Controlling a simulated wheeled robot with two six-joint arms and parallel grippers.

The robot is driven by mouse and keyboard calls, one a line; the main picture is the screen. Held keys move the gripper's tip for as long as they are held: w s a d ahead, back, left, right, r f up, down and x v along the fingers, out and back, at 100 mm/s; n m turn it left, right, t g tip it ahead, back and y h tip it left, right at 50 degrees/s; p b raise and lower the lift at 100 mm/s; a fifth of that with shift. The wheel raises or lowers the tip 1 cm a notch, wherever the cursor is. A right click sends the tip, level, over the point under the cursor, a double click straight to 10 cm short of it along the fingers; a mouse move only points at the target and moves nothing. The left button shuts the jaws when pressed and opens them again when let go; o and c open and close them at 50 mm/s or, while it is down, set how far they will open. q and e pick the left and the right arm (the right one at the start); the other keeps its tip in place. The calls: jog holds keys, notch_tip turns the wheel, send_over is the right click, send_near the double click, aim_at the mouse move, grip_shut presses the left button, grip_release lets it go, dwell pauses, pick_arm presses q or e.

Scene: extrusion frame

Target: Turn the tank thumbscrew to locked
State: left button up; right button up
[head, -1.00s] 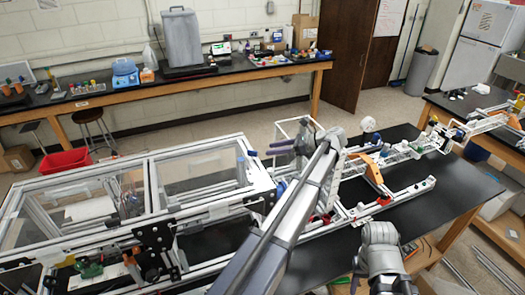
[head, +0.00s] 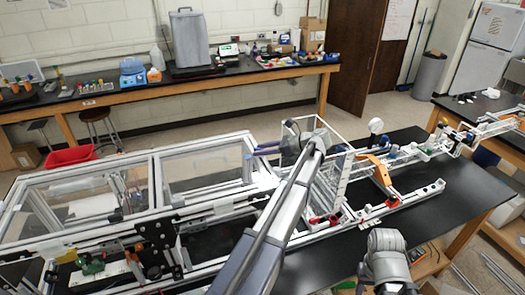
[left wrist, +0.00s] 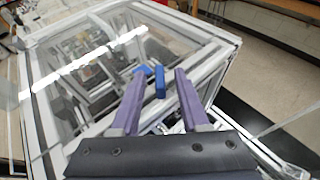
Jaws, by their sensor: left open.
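The tank (head: 165,205) is a clear-walled box in a pale extrusion frame, on the left of the head view. A blue thumbscrew (left wrist: 160,83) shows upright at its frame in the left wrist view, and a small blue piece shows near the tank's far right corner in the head view (head: 247,169). My left gripper (left wrist: 157,72) is open, with its purple fingers on either side of the blue thumbscrew in the picture. I cannot tell whether they touch it. In the head view the left gripper (head: 266,147) is over the tank's right end. My right gripper is out of view.
A white wire rack (head: 328,185) stands right of the tank, close to my left arm. Rails with an orange bracket (head: 378,170) lie further right. The black table top (head: 455,190) is clear at its right front. A bench (head: 130,95) runs along the back wall.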

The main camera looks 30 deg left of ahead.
pick_arm(q)
grip_shut()
dwell(0.3)
jog(key=shift+s+m+t, duration=0.1)
jog(key=shift+m+t, duration=0.2)
jog(key=shift+t, duration=0.1)
jog(key=shift+s+m+t, duration=0.25)
jog(key=shift+m+t, duration=0.25)
jog(key=shift+t, duration=0.1)
jog(key=m+t, duration=0.2)
jog(key=t, duration=0.1)
jog(key=shift+s+m, duration=0.25)
jog(key=shift+m, duration=0.05)
jog(key=m+t, duration=0.2)
jog(key=shift+s+m+t+h, duration=0.1)
jog(key=shift+m+t+h, duration=0.2)
jog(key=shift+t+h, duration=0.1)
jog(key=shift+a+m+t+h, duration=0.15)
jog(key=shift+m+t+h, duration=0.95)
jog(key=shift+m+t, duration=0.75)
